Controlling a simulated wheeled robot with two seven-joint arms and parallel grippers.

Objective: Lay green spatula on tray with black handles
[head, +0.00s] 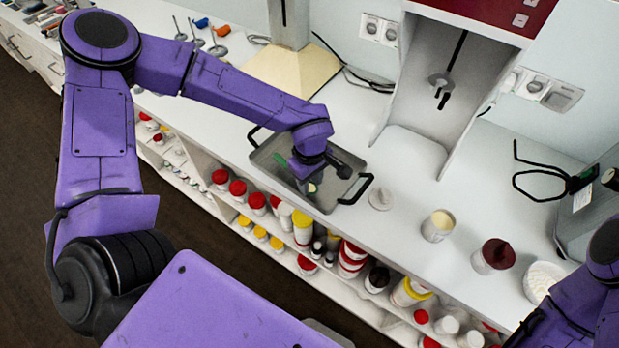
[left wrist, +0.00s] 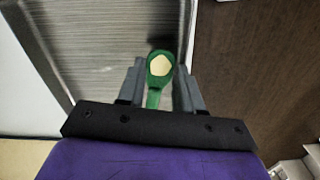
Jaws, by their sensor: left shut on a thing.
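The green spatula (left wrist: 154,97) is between the fingers of my left gripper (left wrist: 160,85) in the left wrist view, with a cream-coloured patch on its rounded end. A green part of it (head: 268,163) also shows in the head view. The grey metal tray with black handles (head: 326,204) lies on the white counter in the head view. My left gripper is over this tray, shut on the spatula. The gripper and wrist hide part of the spatula, and I cannot tell whether it touches the tray. My right gripper is out of view; only its arm shows at the lower right.
A small white lid-like piece (head: 380,199), a cream-filled cup (head: 438,226), a dark red-topped jar (head: 493,256) and a white bowl (head: 543,282) stand right of the tray. Shelves of jars run below the counter's front edge. A red-topped machine (head: 425,95) stands behind.

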